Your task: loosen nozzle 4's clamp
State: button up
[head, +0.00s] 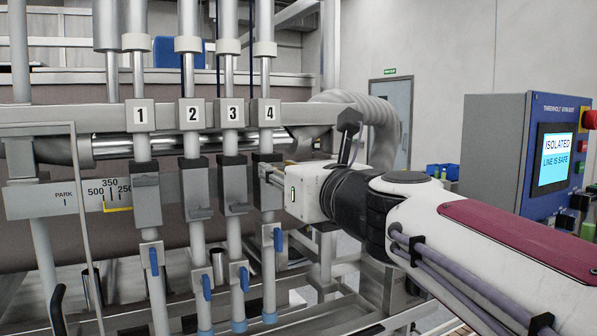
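Nozzle 4 (268,222) is the rightmost of the numbered upright tubes, under the plate marked 4 (269,112). Its clamp (265,195) is a grey block with a dark top on the horizontal bar. My gripper (272,174) comes in from the right, with its fingers at the upper right of this clamp. The fingers are small and overlap the clamp, so I cannot tell whether they touch it or are open or shut. The clamp's right side is partly hidden behind my gripper. A blue lever (278,240) hangs lower on nozzle 4.
Nozzle 3's clamp (235,185) stands close on the left, with nozzle 2's clamp (195,190) and nozzle 1's clamp (147,201) beyond. A scale (40,203) marks the bar's left end. The control panel (525,150) at right reads "ISOLATED, LINE IS SAFE".

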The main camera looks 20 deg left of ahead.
jog(key=shift+n, duration=0.5)
jog(key=n, duration=1.6)
jog(key=shift+n, duration=0.4)
dwell(0.3)
jog(key=o, duration=1.1)
jog(key=shift+s+d, duration=0.15)
